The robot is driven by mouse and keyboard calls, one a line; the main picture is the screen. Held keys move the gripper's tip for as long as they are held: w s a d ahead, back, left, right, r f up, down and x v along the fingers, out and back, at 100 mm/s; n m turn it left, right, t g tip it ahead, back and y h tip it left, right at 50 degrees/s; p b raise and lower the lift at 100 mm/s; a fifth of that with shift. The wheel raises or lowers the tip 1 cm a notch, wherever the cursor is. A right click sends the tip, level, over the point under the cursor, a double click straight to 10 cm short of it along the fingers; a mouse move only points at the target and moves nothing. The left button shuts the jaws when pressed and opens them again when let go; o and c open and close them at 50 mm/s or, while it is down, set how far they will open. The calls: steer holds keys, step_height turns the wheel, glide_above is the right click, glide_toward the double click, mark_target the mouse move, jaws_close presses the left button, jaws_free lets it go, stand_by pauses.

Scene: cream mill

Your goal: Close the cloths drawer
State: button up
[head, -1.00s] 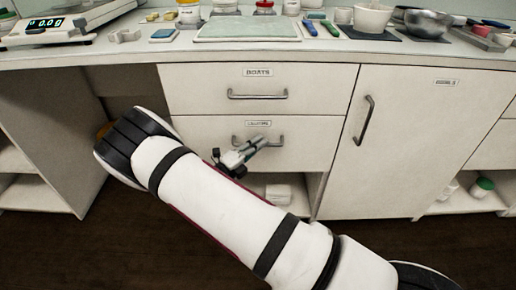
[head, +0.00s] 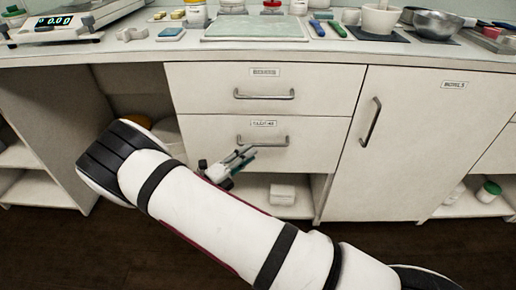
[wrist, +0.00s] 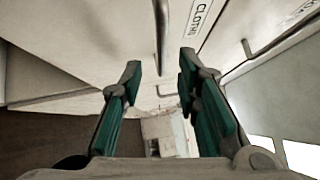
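The cloths drawer (head: 310,148) is the lower of two white drawers under the counter. In the head view its front looks flush, or nearly flush, with the drawer above. Its metal bar handle (head: 275,139) sits under a small label, and part of the drawer's left side is hidden by my arm. My gripper (head: 247,156) is just below and left of the handle, in front of the drawer. In the wrist view my gripper (wrist: 160,63) is open and empty. The handle (wrist: 161,35) shows ahead between the fingers, beside the "CLOTH" label (wrist: 202,12).
The upper drawer (head: 320,85) and a cabinet door (head: 430,140) with a vertical handle look closed. An open shelf below holds a white box (head: 282,194). The counter above carries a scale (head: 60,28), bowls and tools. Dark floor lies in front.

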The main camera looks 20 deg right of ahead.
steer(key=shift+v, duration=2.35)
